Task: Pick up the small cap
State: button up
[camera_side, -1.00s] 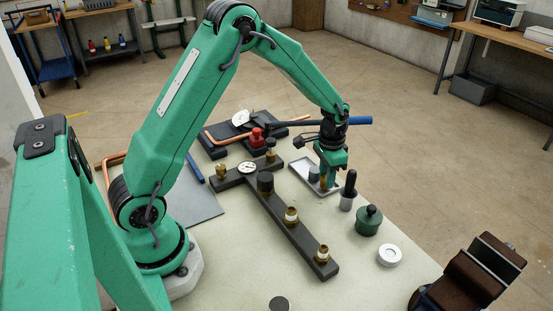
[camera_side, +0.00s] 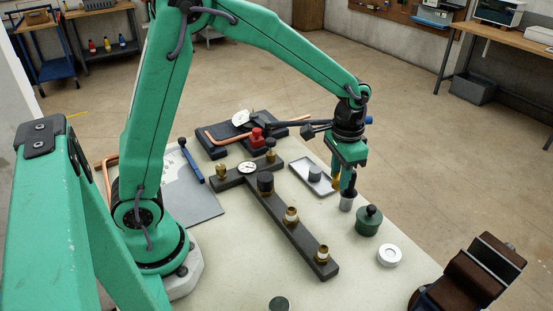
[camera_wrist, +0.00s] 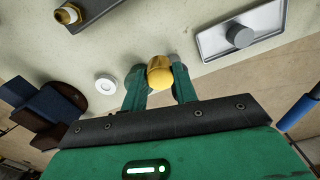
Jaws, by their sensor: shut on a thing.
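A small brass-yellow cap (camera_wrist: 160,72) sits between the two fingers of my gripper (camera_wrist: 160,88) in the wrist view. My gripper is shut on it. In the side view my gripper (camera_side: 343,180) hangs beside the right edge of the shallow grey tray (camera_side: 298,172), with the brass cap (camera_side: 336,183) showing at its left finger. It appears raised above the table. A grey cylinder (camera_side: 314,174) stands in the tray. The tray (camera_wrist: 270,20) and the grey cylinder (camera_wrist: 240,36) also show in the wrist view.
A grey pot (camera_side: 347,204) stands directly below my gripper, its top hidden. A dark green knobbed jar (camera_side: 369,221) and a white ring (camera_side: 389,255) stand nearer the front right. A dark manifold (camera_side: 288,225) with brass fittings lies left. A brown block stand (camera_side: 470,275) is front right.

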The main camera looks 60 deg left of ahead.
jog(key=shift+s+d+r, duration=0.2)
jog(key=shift+d+r, duration=0.05)
jog(key=shift+d, duration=0.15)
jog(key=shift+s+d, duration=0.1)
dwell(0.3)
jog(key=r, duration=0.1)
send_over(324, 247)
jog(key=shift+r, duration=0.15)
dwell(0.4)
jog(key=shift+f, duration=2.25)
jog(key=shift+f, duration=1.1)
